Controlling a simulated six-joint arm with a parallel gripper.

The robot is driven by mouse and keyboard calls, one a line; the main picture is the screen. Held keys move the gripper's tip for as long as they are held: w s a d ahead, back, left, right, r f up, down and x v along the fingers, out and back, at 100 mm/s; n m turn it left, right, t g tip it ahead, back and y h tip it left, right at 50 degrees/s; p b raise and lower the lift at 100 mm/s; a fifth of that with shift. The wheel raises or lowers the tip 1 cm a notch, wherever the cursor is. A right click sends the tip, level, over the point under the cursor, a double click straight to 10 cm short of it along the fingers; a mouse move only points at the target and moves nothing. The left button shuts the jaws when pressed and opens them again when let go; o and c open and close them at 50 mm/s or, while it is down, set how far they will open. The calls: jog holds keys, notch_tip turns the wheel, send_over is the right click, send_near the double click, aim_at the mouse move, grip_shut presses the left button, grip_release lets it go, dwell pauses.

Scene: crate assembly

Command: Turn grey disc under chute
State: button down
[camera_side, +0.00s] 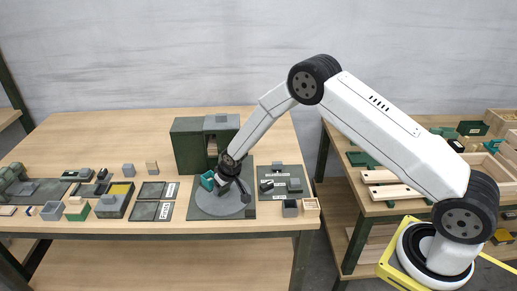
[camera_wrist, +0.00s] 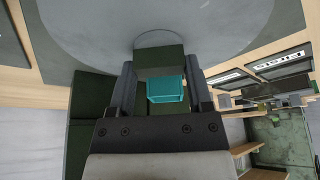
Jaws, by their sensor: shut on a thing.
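The grey disc (camera_side: 222,205) lies flat on a dark base plate on the table and fills the top of the wrist view (camera_wrist: 95,25). The dark green housing (camera_side: 187,147), apparently the chute, stands upright behind the disc. My gripper (camera_side: 222,188) is low over the disc. In the wrist view my gripper's fingers (camera_wrist: 160,72) are on either side of a dark green block (camera_wrist: 160,57) with a grey face, and look shut on it. A teal box (camera_side: 208,181) is beside the gripper; it shows between the fingers in the wrist view (camera_wrist: 165,90). What it rests on is hidden.
Dark labelled plates (camera_side: 151,191) lie left of the disc. The table's back left is clear.

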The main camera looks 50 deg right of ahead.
aim_at(223, 201)
jog(key=shift+m+h, duration=0.8)
jog(key=shift+m, duration=1.1)
jog(key=shift+a+m+g+h, duration=0.1)
jog(key=shift+m+g+h, duration=0.45)
jog(key=shift+m, duration=1.55)
grip_release()
jog(key=shift+r, duration=0.15)
jog(key=v, duration=0.7)
jog(key=shift+a+r, duration=0.2)
jog(key=shift+s+r, duration=0.1)
